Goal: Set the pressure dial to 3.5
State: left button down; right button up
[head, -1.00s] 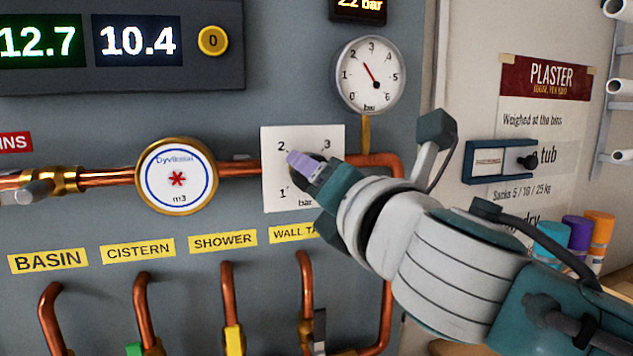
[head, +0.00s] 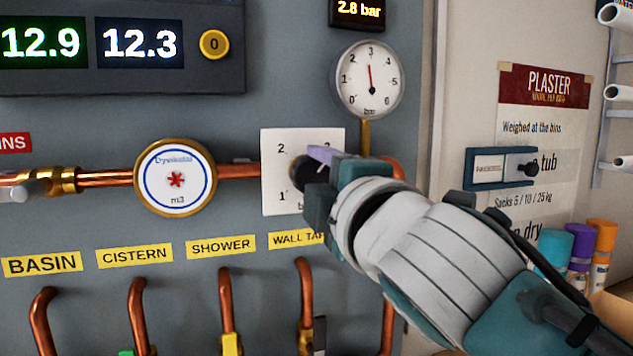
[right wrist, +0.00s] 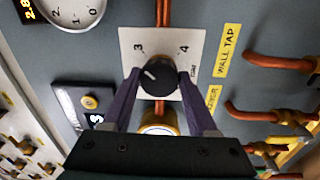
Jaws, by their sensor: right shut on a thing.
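The pressure dial is a dark round knob (right wrist: 157,76) on a white square plate (head: 275,143) marked with numbers and "bar". In the right wrist view, the plate shows 3 and 4 beside the knob. My right gripper (head: 318,165) is shut on the knob, with a purple finger on each side of it (right wrist: 158,98). In the head view my gripper hides most of the knob and the plate's right part. The round pressure gauge (head: 369,80) has its needle just short of 3. The display (head: 358,11) above it reads 2.8 bar. My left gripper is not in view.
A brass-rimmed meter (head: 175,177) sits on the copper pipe left of the plate. Copper taps (head: 223,305) stand below yellow labels. A panel with digits (head: 120,43) and a yellow button is at upper left. Coloured tubes (head: 580,248) stand at right.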

jog(key=m, duration=0.4)
jog(key=shift+a+m, duration=0.1)
jog(key=shift+m, duration=0.3)
jog(key=m, duration=0.4)
jog(key=shift+h, duration=0.4)
jog(key=shift+m, duration=0.5)
jog(key=o, duration=1.4)
jog(key=b+v, duration=0.1)
jog(key=v, duration=0.9)
